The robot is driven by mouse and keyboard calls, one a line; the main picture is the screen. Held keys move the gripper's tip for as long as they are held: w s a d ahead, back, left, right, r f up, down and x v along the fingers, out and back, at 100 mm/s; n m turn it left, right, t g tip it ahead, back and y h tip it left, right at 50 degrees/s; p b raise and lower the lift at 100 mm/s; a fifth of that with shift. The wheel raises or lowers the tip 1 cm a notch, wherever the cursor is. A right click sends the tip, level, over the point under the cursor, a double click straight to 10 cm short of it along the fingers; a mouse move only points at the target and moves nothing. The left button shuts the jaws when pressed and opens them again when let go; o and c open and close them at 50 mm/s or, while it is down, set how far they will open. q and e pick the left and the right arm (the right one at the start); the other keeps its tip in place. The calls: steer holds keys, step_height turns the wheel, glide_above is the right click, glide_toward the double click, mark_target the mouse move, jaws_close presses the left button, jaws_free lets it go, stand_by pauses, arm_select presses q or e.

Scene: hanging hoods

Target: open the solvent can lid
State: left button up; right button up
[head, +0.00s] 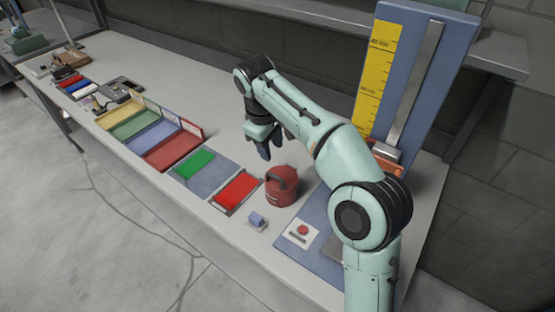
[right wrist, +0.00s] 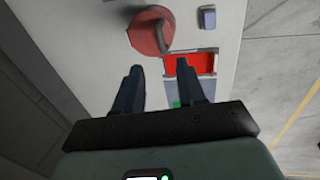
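The solvent can (head: 281,187) is a red round can with a dark handle or lid part on top, standing on the bench near its front edge. It also shows in the right wrist view (right wrist: 146,33), beyond the fingertips. My right gripper (head: 267,153) hangs above the bench, behind and a little left of the can, apart from it. In the right wrist view its two fingers (right wrist: 160,66) are spread with nothing between them. Whether the lid is shut is too small to tell. My left gripper is not in view.
A red tray (head: 237,191) and a green panel (head: 195,163) lie left of the can. A small blue block (head: 257,219) sits at the front edge. A blue upright board with a yellow scale (head: 378,65) stands behind right. Bare bench (head: 190,85) lies behind the trays.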

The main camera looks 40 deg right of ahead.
mark_target(278, 178)
steer(key=f+b, duration=0.1)
steer(key=f, duration=0.3)
steer(key=d+f+b, duration=0.1)
steer(key=f, duration=0.3)
steer(key=d+f+b, duration=0.1)
steer(key=f, duration=0.3)
steer(key=shift+w+d, duration=0.15)
steer(key=shift+w, duration=0.1)
steer(key=shift+d+f, duration=0.1)
steer(key=shift+f, duration=0.35)
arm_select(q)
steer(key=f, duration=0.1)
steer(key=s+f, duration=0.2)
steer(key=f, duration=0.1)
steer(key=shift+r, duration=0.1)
arm_select(e)
jaws_close()
